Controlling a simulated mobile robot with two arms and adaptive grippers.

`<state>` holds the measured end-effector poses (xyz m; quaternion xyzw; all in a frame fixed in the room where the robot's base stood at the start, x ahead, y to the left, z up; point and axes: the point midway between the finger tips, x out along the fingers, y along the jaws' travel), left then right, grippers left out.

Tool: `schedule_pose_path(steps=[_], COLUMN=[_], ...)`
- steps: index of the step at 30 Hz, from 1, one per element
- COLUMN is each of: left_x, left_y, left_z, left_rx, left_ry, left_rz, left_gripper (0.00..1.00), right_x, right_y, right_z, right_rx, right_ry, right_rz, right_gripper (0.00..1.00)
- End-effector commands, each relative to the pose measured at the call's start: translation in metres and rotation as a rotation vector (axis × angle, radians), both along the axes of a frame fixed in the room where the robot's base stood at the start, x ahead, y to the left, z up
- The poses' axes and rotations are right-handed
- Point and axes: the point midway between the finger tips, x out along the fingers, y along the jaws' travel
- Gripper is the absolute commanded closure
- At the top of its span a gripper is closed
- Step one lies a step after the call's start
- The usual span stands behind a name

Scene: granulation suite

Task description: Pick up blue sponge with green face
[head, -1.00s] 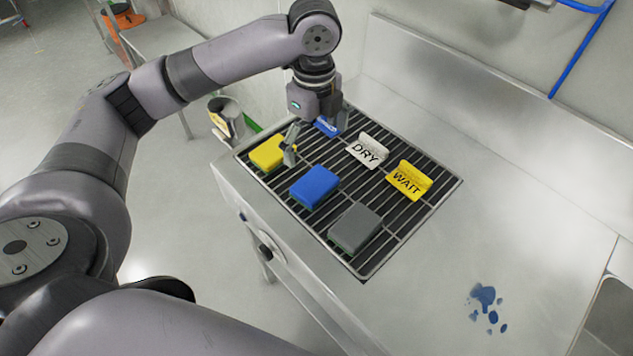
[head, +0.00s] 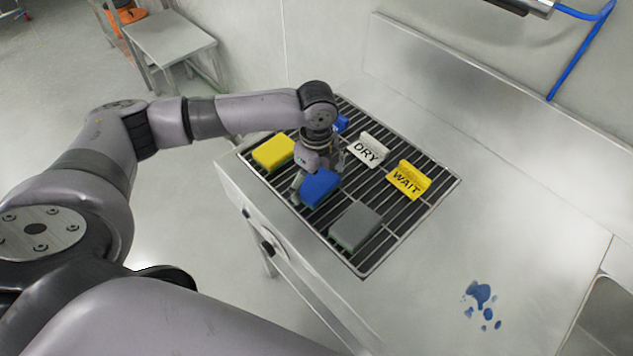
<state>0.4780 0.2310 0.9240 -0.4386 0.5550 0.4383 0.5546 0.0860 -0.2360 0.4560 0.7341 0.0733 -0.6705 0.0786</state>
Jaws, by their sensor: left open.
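The blue sponge (head: 321,188) lies on the slatted drain grate, between a yellow sponge and a grey one. Its top is blue; little of its green face shows from here. My left gripper (head: 317,180) points down at the far edge of the blue sponge. It is open, with one finger at the sponge's left side. The other finger is mostly hidden, and I cannot tell whether either finger touches the sponge. My right gripper is not in view.
A yellow sponge (head: 273,152) and a grey sponge (head: 355,226) lie on the grate (head: 401,225). A white DRY sign (head: 367,150), a yellow WAIT sign (head: 409,181) and a partly hidden blue sign (head: 341,124) stand behind. Blue stains (head: 480,294) mark the bare counter at right.

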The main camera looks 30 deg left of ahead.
Motion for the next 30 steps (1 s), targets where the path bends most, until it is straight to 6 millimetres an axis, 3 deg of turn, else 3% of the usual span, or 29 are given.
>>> schedule_pose_path(steps=[6,21,30], left_x=[0.0001,0.0001,0.0003], left_y=[0.0,0.0003,0.0002], left_z=[-0.0007,-0.0003,0.0021], left_rx=[0.0,0.001,0.001], left_ry=[0.0,0.0,-0.001], left_rz=[0.0,0.0,0.0], left_gripper=[0.01,0.34,0.34], right_x=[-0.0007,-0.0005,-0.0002], right_y=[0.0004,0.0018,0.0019], right_z=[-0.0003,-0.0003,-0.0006], right_rx=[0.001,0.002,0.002], right_ry=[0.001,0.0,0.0], right_rz=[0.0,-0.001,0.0], right_gripper=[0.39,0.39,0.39])
